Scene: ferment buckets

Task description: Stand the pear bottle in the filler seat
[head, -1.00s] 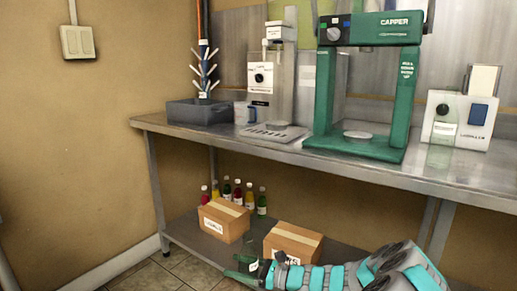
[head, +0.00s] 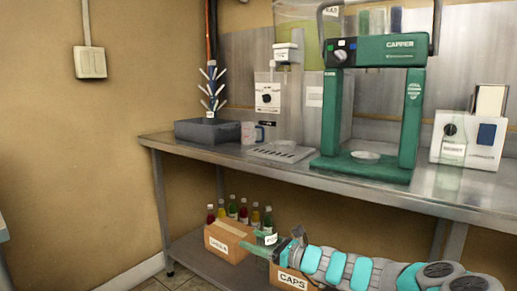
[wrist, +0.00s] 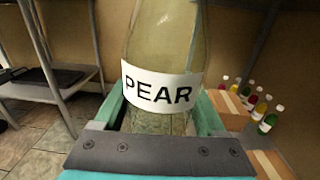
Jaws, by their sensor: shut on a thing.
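The pear bottle (wrist: 160,50) is clear glass with a white PEAR label. It fills the middle of the wrist view, upright, with its top out of frame. My gripper (wrist: 160,122) is shut on its lower part. In the head view my gripper (head: 268,250) is in front of the lower shelf, below bench height; the bottle is small and hard to make out there. The filler (head: 268,97) is a pale upright machine with a dial on the steel bench. Its slotted tray (head: 282,152) looks empty, and a separate seat is too small to tell.
The green capper (head: 414,110) stands right of the filler. A measuring jug (head: 248,132) and grey tub with a bottle rack (head: 207,132) are to its left. A white machine (head: 478,138) is at right. Cartons (head: 230,240) and several filled bottles sit on the lower shelf.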

